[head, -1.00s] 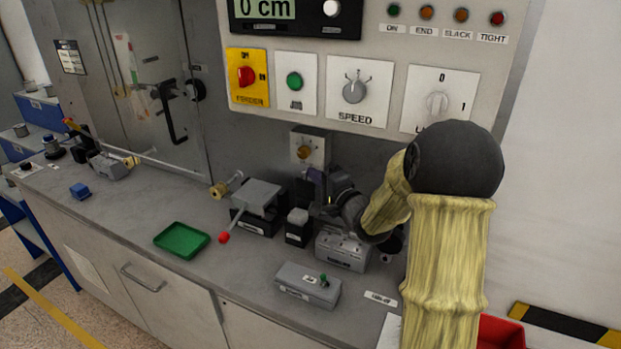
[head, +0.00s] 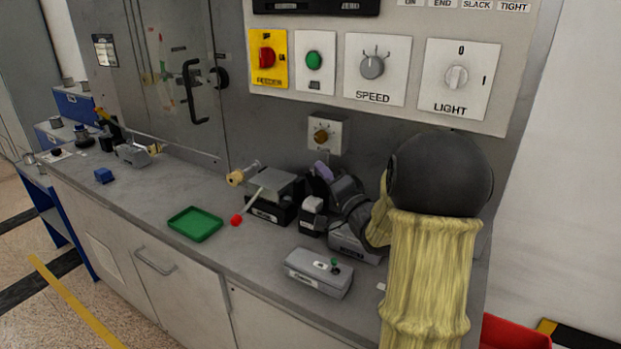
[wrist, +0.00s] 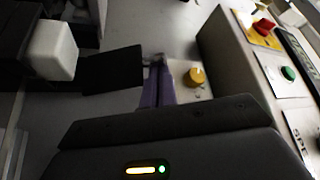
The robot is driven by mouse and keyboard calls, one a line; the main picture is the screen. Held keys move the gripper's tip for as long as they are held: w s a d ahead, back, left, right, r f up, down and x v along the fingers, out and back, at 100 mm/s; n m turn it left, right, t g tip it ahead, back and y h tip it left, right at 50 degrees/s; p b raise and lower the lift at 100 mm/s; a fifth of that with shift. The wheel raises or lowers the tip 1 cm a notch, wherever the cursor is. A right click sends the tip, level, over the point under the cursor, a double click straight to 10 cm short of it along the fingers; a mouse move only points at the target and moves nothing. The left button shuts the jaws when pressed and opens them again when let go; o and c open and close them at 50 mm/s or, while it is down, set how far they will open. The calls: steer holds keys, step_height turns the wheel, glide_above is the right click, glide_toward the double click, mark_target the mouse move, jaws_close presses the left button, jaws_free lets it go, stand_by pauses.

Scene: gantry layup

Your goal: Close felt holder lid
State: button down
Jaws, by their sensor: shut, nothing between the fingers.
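The felt holder (head: 312,222) is a small black box on the bench with a pale felt block (head: 312,204) on top. In the wrist view the white felt block (wrist: 52,50) shows at the left. A flat dark panel, which looks like the holder's raised lid (wrist: 112,70), stands between the block and my fingers. My gripper (wrist: 157,68) is shut and empty, its purple fingers together just right of the panel; I cannot tell whether they touch it. In the head view my gripper (head: 322,170) is behind the holder, partly hidden by my wrist.
A grey press-like device with a red-knobbed lever (head: 237,220) stands left of the holder. A grey box with a green knob (head: 319,272) lies in front. A green tray (head: 195,224) is at left.

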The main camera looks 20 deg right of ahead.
steer(key=shift+s+a+f+b, duration=0.4)
steer(key=shift+s+a+f, duration=0.3)
steer(key=shift+a, duration=0.1)
steer(key=a+f+n+b, duration=0.1)
steer(key=b, duration=0.1)
steer(key=s+f+n+y+b, duration=0.1)
steer(key=b, duration=0.1)
steer(key=shift+a+f+t, duration=0.1)
steer(key=shift+a+t, duration=0.2)
steer(key=shift+a, duration=0.05)
steer(key=shift+s+a+f, duration=0.1)
steer(key=shift+f, duration=0.05)
step_height(320, 180, up, 10)
steer(key=p, duration=0.2)
steer(key=shift+p, duration=0.35)
